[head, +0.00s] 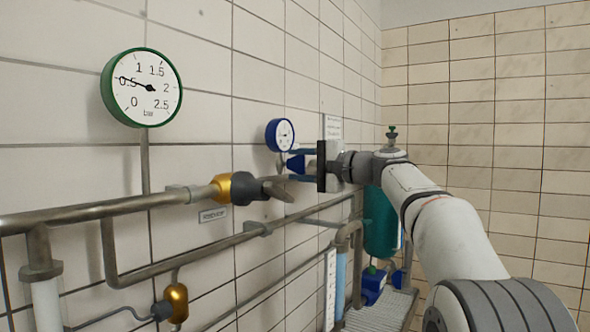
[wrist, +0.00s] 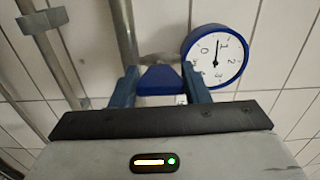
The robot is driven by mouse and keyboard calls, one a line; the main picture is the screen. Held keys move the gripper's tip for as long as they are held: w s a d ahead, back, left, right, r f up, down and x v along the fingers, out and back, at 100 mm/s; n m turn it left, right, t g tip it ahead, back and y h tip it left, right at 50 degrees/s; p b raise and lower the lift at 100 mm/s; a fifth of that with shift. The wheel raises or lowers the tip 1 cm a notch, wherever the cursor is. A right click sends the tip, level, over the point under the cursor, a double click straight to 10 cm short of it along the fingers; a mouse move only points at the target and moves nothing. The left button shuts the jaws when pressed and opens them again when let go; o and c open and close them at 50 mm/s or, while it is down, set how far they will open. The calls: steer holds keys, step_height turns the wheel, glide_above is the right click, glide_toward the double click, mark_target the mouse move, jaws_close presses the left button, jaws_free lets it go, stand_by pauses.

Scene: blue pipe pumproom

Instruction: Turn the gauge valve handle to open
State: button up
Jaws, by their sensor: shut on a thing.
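The gauge valve handle is a small blue piece (head: 295,163) below the blue-rimmed gauge (head: 280,134) on the tiled wall. In the wrist view the blue handle (wrist: 160,79) sits between the two blue fingers of my gripper (wrist: 159,74), and the gauge (wrist: 215,57) is just to the right. Its needle points nearly straight up, between 0 and 1. In the head view my gripper (head: 291,165) reaches in from the right and is shut on the handle. The valve body behind the handle is mostly hidden.
A larger green-rimmed gauge (head: 142,88) is at the upper left. A yellow fitting with a dark lever (head: 255,188) juts out left of my gripper. Grey pipes (head: 170,270) run along the wall. A green tank (head: 381,222) stands behind my arm.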

steer(key=shift+w+d+f, duration=0.1)
steer(key=shift+f, duration=0.1)
steer(key=o, duration=0.9)
steer(key=shift+d, duration=0.15)
steer(key=shift+c, duration=0.2)
steer(key=shift+o, duration=0.5)
steer(key=shift+r, duration=0.15)
steer(key=v, duration=0.7)
steer(key=shift+s+d+b, duration=0.3)
steer(key=shift+b, duration=0.05)
